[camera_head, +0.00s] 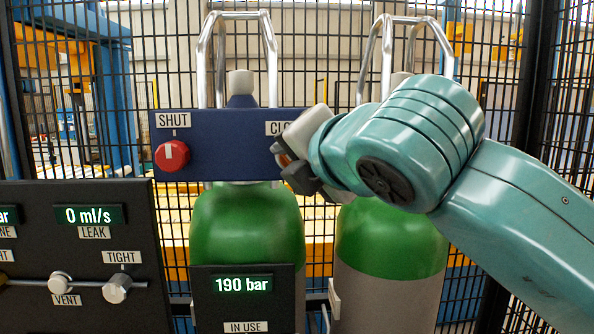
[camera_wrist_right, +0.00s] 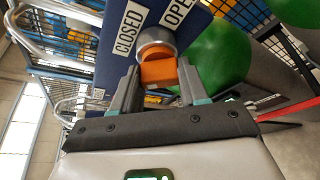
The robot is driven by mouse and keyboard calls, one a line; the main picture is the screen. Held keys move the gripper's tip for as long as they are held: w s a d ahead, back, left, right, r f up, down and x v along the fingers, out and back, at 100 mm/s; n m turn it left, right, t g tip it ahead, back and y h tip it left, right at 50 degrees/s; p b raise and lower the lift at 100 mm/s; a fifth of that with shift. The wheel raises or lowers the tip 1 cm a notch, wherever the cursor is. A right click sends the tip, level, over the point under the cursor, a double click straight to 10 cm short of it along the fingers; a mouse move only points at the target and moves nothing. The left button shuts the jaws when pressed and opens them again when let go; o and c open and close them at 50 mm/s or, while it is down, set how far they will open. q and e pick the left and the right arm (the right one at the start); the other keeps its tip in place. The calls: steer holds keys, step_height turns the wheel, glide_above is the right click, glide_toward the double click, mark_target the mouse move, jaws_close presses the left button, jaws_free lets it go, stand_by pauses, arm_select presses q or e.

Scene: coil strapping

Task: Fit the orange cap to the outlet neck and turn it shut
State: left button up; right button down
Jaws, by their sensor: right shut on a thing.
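The orange cap (camera_wrist_right: 158,73) is between the fingers of my right gripper (camera_wrist_right: 157,82), which is shut on it. Directly behind the cap is the grey round outlet neck (camera_wrist_right: 157,42) on the blue panel (camera_head: 228,140). The cap lines up with the neck and appears to meet it; how far it is seated cannot be told. In the head view my right gripper (camera_head: 298,172) is at the panel's right end and hides most of the cap and neck. My left gripper is not in view.
A red knob (camera_head: 172,155) under a SHUT label is on the panel's left. Green-topped cylinders (camera_head: 247,222) stand below and to the right (camera_head: 390,240). A dark gauge board (camera_head: 85,262) reads 0 ml/s leak; another display (camera_head: 242,284) reads 190 bar. Mesh fencing stands behind.

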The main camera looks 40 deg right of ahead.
steer(key=m+b, duration=0.1)
steer(key=m+t+b, duration=0.1)
steer(key=b, duration=0.1)
steer(key=shift+a+f+m+y, duration=0.1)
steer(key=shift+f+m+y, duration=0.1)
steer(key=shift+m+y, duration=0.15)
steer(key=shift+b, duration=0.3)
steer(key=shift+m+t+b, duration=0.25)
steer(key=shift+t+b, duration=0.05)
steer(key=shift+c, duration=0.9)
jaws_free()
steer(key=s+a, duration=0.2)
steer(key=s, duration=0.1)
steer(key=s+a+b, duration=0.1)
steer(key=s, duration=0.1)
steer(key=shift+r, duration=0.1)
